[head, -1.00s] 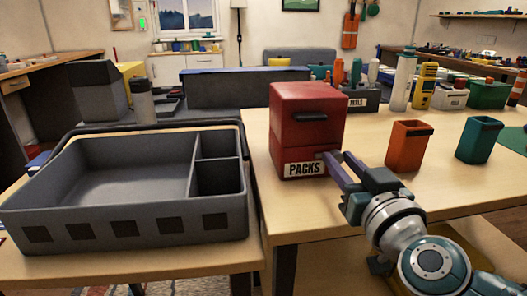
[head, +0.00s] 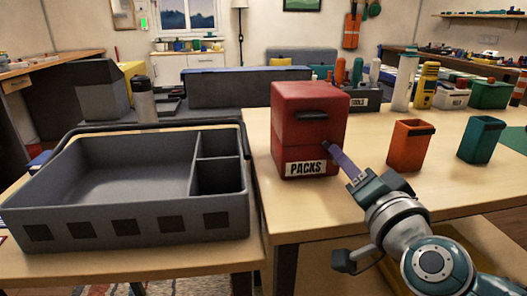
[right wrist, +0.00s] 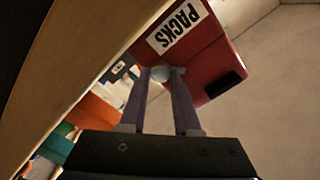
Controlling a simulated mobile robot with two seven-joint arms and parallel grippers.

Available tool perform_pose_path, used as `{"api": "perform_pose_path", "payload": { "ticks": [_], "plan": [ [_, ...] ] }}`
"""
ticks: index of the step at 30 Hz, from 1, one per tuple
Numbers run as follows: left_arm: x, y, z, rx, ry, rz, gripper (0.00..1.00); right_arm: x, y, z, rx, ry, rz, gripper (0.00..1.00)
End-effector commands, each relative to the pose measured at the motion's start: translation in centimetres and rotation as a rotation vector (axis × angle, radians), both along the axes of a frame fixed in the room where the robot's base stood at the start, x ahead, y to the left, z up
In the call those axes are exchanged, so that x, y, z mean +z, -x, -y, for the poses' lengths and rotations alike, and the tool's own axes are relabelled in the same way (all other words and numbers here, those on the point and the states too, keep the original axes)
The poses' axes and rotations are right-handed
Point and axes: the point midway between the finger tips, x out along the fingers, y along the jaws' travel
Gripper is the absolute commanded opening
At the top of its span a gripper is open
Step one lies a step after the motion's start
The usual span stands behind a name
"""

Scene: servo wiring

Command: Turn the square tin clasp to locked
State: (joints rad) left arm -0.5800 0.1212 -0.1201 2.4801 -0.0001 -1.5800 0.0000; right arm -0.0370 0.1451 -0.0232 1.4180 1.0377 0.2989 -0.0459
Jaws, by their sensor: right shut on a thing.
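The square tin (head: 300,130) is a red box with a dark handle bar and a white label reading PACKS. It stands upright near the left edge of the right-hand table. My right gripper (head: 327,147) reaches in from the lower right with its fingertips at the tin's front, above the label's right end. In the right wrist view, the tin (right wrist: 219,62) fills the upper middle. There the right gripper (right wrist: 161,72) is shut on a small pale rounded clasp (right wrist: 160,73). In the head view the fingers hide the clasp. My left gripper is not in view.
A grey divided tray (head: 110,225) lies left of the tin. An orange bin (head: 409,148) and a teal bin (head: 481,140) stand to the right on the wooden table (head: 370,155). Tools and boxes stand behind. The table between tin and orange bin is mostly clear.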

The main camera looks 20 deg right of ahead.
Motion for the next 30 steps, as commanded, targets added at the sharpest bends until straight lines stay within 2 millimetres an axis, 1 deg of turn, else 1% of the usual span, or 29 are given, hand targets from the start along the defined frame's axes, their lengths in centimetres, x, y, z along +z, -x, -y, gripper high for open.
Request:
{"api": "perform_pose_path", "payload": {
  "ticks": [9,18,24,30],
  "plan": [
    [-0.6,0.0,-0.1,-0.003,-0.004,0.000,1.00,-0.2,0.0,0.1,0.000,-0.294,0.069,0.00],
    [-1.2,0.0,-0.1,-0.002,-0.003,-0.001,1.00,-0.3,0.0,0.1,0.001,-0.536,0.126,0.00],
    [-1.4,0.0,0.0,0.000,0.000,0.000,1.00,-0.3,0.0,0.1,-0.001,-0.650,0.153,0.00],
    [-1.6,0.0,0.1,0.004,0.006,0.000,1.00,-0.3,0.0,0.1,0.000,-0.716,0.169,0.00]
  ]
}}
